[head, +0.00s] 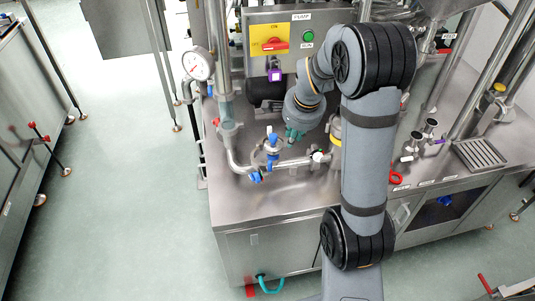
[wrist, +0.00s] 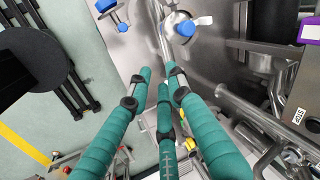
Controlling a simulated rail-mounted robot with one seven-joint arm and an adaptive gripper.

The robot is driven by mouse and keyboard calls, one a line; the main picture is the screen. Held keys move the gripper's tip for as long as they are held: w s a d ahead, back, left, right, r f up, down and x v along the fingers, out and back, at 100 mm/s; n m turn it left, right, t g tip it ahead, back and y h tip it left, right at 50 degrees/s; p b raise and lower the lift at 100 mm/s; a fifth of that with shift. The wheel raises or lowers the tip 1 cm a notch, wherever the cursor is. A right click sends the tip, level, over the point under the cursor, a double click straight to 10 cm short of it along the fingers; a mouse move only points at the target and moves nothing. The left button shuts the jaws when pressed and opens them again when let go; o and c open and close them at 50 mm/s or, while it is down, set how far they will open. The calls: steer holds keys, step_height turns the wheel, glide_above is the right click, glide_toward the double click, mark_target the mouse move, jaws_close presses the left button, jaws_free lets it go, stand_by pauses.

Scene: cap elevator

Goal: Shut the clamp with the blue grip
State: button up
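Blue grips show on the steel pipework on the bench in the head view: an upper one (head: 272,140) and a lower one (head: 256,177). In the wrist view, a blue grip (wrist: 184,28) sits on a round metal fitting at the top centre, and another blue part (wrist: 122,27) is at the top left. I cannot tell which belongs to the clamp or whether the clamp is shut. My gripper (head: 294,136) points down just right of the upper blue grip, apart from it. In the wrist view, its teal fingers (wrist: 160,78) are spread, with nothing between their tips.
A control panel (head: 285,42) with a red-and-yellow switch stands behind. A pressure gauge (head: 198,64) and vertical pipe (head: 224,80) rise at the left. A red handle (head: 396,178) and drain grate (head: 480,153) are at the right. The floor (head: 130,180) left of the bench is clear.

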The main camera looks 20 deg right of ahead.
steer(key=w+a+r+n, duration=0.1)
steer(key=w+a+n, duration=0.1)
steer(key=w+a, duration=0.45)
steer(key=n+g, duration=0.3)
steer(key=g, duration=0.1)
glide_toward(270, 162)
steer(key=shift+d+p, duration=0.15)
steer(key=shift+p, duration=0.15)
steer(key=shift+f+n, duration=0.2)
steer(key=shift+n, duration=0.2)
step_height(270, 162, down, 10)
steer(key=shift+w+p, duration=0.1)
steer(key=shift+p, duration=0.65)
steer(key=shift+c, duration=0.5)
jaws_close()
steer(key=shift+w, duration=0.15)
